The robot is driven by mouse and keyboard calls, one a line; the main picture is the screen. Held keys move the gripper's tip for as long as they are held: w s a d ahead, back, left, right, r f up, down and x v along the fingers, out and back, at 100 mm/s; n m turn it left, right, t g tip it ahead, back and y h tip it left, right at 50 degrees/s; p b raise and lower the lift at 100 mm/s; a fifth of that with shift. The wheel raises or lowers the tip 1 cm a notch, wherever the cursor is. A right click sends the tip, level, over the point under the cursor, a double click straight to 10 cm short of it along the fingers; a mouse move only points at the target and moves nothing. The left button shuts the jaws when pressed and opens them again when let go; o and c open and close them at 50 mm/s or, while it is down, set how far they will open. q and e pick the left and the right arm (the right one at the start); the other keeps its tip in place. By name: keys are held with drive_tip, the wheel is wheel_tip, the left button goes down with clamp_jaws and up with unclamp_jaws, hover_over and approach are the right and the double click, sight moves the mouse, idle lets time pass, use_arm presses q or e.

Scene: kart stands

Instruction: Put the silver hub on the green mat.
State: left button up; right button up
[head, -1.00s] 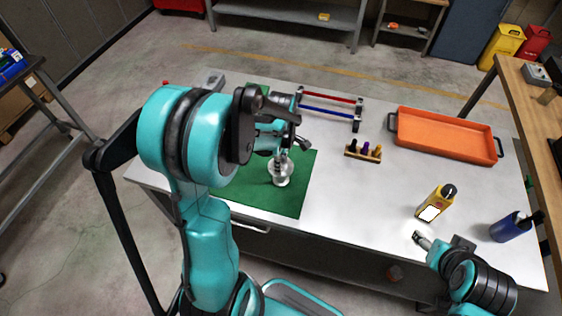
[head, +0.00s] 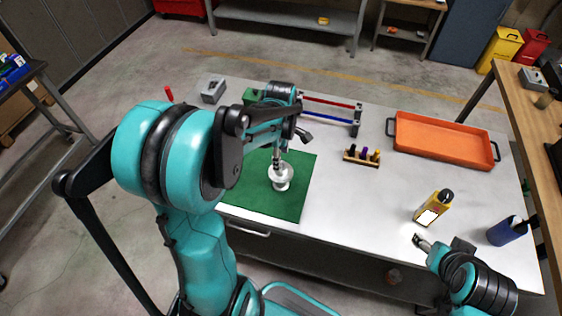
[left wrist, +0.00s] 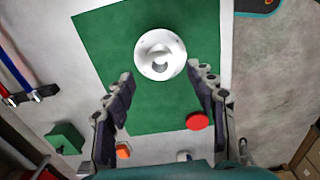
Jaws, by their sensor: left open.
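The silver hub (head: 281,179) stands on the green mat (head: 292,208), near the mat's right side in the head view. In the left wrist view, the hub (left wrist: 160,55) is a pale round flange with a hole, with the green mat (left wrist: 110,45) around it. My left gripper (left wrist: 161,74) is open, its two fingers spread apart on either side below the hub in that picture, with nothing between them. In the head view my left gripper (head: 279,157) is just above the hub. My right gripper (head: 418,240) is low at the right, by the table's front edge; its jaws are too small to read.
A rack with red and blue bars (head: 330,115) is behind. A red disc (left wrist: 197,121) shows near the mat's edge.

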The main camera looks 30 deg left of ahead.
use_arm(q)
wheel_tip(320, 180, up, 6)
drive_tip(key=p, duration=0.1)
drive_tip(key=s+d+r+m+t, duration=0.2)
drive_tip(key=s+d+m, duration=0.3)
drive_tip(key=m, duration=0.5)
drive_tip(key=s+d+r+m+t, duration=0.3)
drive_tip(key=s+d+m+t, duration=0.2)
drive_tip(key=m, duration=0.5)
drive_tip(key=shift+s+d+m, duration=0.2)
drive_tip(key=shift+m, duration=0.1)
drive_tip(key=shift+f, duration=0.1)
wheel_tip(320, 180, down, 8)
drive_tip(key=b, duration=0.8)
drive_tip(key=shift+f, duration=0.15)
